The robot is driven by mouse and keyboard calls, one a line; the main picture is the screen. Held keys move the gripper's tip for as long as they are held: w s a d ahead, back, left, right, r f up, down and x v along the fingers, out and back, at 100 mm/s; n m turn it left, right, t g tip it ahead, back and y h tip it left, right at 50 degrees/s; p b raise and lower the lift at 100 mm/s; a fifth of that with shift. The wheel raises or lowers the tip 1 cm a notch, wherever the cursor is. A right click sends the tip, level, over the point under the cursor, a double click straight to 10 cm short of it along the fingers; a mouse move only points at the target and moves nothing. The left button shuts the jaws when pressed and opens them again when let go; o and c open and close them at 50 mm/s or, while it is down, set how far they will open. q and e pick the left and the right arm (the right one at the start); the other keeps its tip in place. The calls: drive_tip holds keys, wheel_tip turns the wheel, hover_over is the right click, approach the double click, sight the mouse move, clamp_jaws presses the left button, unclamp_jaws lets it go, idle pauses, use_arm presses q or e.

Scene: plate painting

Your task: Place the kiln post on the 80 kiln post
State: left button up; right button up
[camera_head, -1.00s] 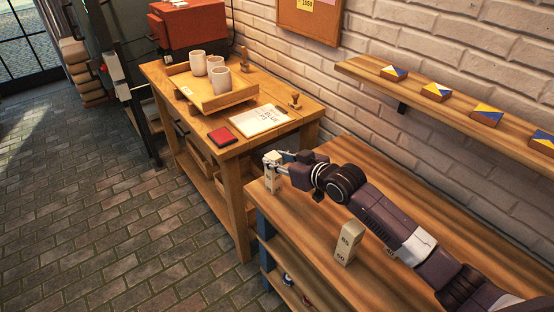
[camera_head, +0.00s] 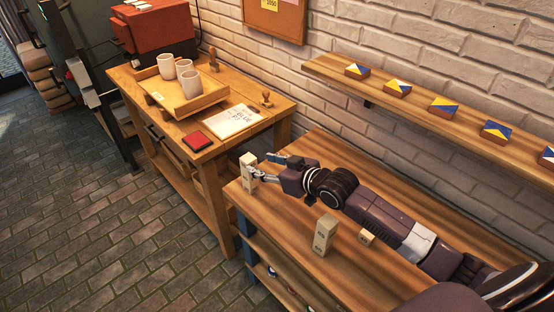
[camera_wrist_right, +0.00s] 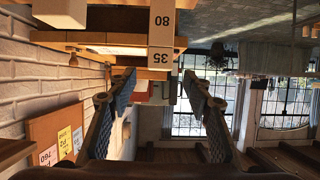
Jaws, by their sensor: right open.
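A pale post marked 35 (camera_wrist_right: 160,57) and a post marked 80 (camera_wrist_right: 162,20) meet end to end in the upside-down wrist view, the 35 one resting on top of the 80 one. In the head view this upright stack (camera_head: 248,171) stands at the left end of the near table. My right gripper (camera_head: 264,165) is open just right of the stack. In the wrist view its open fingers (camera_wrist_right: 159,75) lie to either side of the 35 post, with gaps and no visible contact. My left gripper is out of view.
Another pale stack (camera_head: 324,236) and a small block (camera_head: 367,237) stand on the near table (camera_head: 290,215) beside my arm. A worktable beyond holds a tray (camera_head: 213,97) with cups. A wall shelf (camera_head: 410,92) carries painted tiles.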

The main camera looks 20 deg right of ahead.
drive_tip(key=p+v, duration=0.3)
drive_tip(key=v, duration=0.3)
drive_tip(key=shift+p, duration=0.3)
drive_tip(key=shift+w, duration=0.1)
